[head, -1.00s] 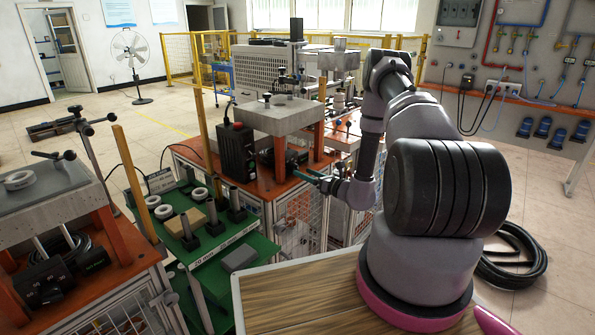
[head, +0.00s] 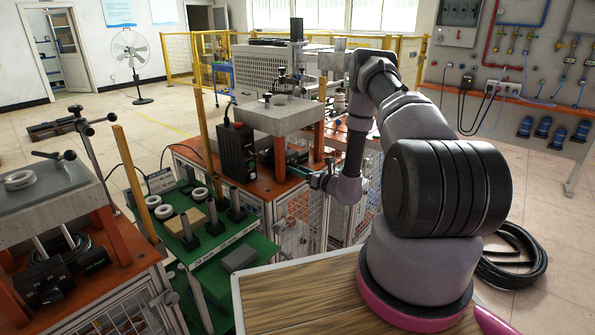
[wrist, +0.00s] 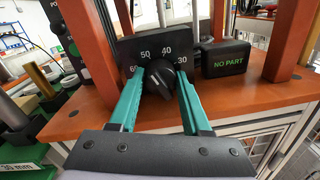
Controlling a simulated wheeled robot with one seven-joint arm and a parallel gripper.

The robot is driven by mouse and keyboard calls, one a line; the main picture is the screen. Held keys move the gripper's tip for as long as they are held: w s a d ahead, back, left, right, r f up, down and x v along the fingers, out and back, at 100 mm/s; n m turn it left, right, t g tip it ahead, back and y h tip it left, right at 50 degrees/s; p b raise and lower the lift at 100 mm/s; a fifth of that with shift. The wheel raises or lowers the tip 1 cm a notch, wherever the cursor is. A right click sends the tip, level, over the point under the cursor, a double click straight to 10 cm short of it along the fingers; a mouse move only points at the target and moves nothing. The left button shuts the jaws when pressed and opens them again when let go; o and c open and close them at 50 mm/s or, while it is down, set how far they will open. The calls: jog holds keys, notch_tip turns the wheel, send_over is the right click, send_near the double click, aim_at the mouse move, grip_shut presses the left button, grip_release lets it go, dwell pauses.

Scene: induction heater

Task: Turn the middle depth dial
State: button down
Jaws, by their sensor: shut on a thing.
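The depth dial (wrist: 165,80) is a black knob on a black panel (wrist: 130,50) marked with white numbers from 30 to 60. The panel stands near the front edge of the orange tabletop in the wrist view. The two teal fingers of my gripper (wrist: 162,76) are closed on the knob, one on each side. In the head view my gripper (head: 300,160) reaches in from the right, under the raised grey plate of the middle station (head: 272,116). The dial is too small and hidden to make out there.
A black "NO PART" display (wrist: 226,60) stands just right of the dial. Orange posts (wrist: 288,40) flank the space. A green rack (head: 225,246) with rings and black posts is left of the station. Another station (head: 50,188) is at far left.

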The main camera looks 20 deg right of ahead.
jog(key=n, duration=0.4)
jog(key=shift+f+n, duration=0.1)
jog(key=shift+n, duration=2.3)
jog(key=shift+c, duration=1.8)
grip_release()
jog(key=v, duration=1.1)
jog(key=shift+f, duration=0.15)
